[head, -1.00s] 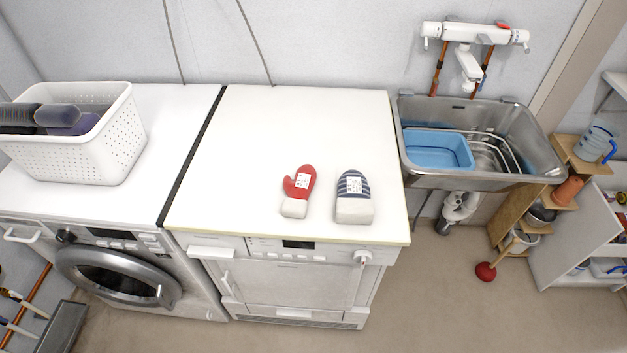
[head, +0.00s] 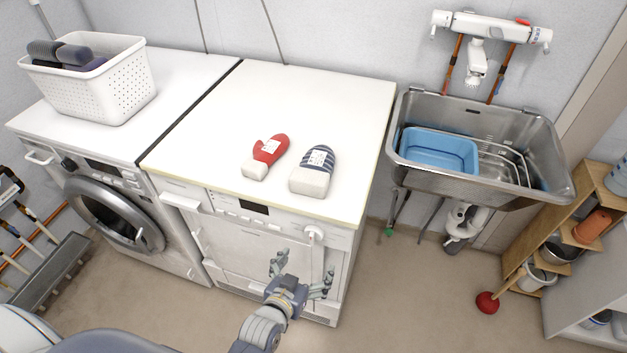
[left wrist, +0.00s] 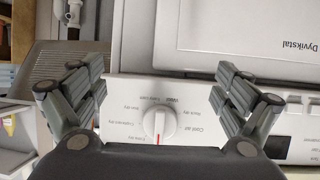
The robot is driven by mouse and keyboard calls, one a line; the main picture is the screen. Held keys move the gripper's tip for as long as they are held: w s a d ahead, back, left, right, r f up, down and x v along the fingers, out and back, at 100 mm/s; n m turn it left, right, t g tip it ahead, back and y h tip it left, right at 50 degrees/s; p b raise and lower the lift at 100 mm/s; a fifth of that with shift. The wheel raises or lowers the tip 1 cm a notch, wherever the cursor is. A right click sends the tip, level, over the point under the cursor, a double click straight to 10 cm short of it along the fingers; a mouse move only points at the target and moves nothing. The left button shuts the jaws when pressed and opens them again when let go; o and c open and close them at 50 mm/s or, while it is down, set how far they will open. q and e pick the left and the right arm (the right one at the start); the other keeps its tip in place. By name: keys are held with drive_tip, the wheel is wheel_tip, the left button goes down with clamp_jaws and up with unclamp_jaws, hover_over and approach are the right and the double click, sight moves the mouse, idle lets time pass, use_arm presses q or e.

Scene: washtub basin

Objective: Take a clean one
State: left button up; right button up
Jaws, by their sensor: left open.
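A red mitten (head: 267,156) with a white cuff and a white label lies on the white top of the right-hand machine. A navy-and-white striped mitt (head: 319,164) with a white cuff and a label lies just right of it. My left gripper (head: 303,268) is open and empty, in front of that machine and below its top edge, apart from both mitts. In the left wrist view my open fingers (left wrist: 158,88) stand either side of the machine's white dial (left wrist: 160,122). No mitt shows there. My right gripper is not in view.
A white basket (head: 95,90) with dark rolled items stands on the left-hand machine (head: 180,80). A steel sink (head: 540,150) holding a blue tub (head: 440,150) is at right. A plunger (head: 487,303) stands on the floor. The white top (head: 330,95) behind the mitts is clear.

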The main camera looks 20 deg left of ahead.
use_arm(q)
drive_tip(key=w+r+t, duration=0.1)
drive_tip(key=r, duration=0.2)
drive_tip(key=a+r+t+b, duration=0.1)
drive_tip(key=r, duration=0.3)
drive_tip(key=w+a+r, duration=0.1)
drive_tip(key=r, duration=0.3)
drive_tip(key=shift+w+n+t+y, duration=0.3)
drive_tip(key=shift+w+t+y, duration=0.05)
drive_tip(key=shift+t+y, duration=0.05)
drive_tip(key=t+b, duration=0.1)
drive_tip(key=t, duration=0.1)
approach(312, 170)
drive_tip(key=w, duration=0.3)
drive_tip(key=shift+w+a+n+y+p, duration=0.2)
drive_tip(key=shift+w+n+y+p, duration=0.1)
drive_tip(key=shift+w+y, duration=0.1)
drive_tip(key=w, duration=0.3)
drive_tip(key=w+p, duration=0.1)
drive_tip(key=w, duration=0.1)
drive_tip(key=shift+d+f, duration=0.25)
drive_tip(key=shift+d, duration=0.15)
drive_tip(key=shift+w, duration=0.35)
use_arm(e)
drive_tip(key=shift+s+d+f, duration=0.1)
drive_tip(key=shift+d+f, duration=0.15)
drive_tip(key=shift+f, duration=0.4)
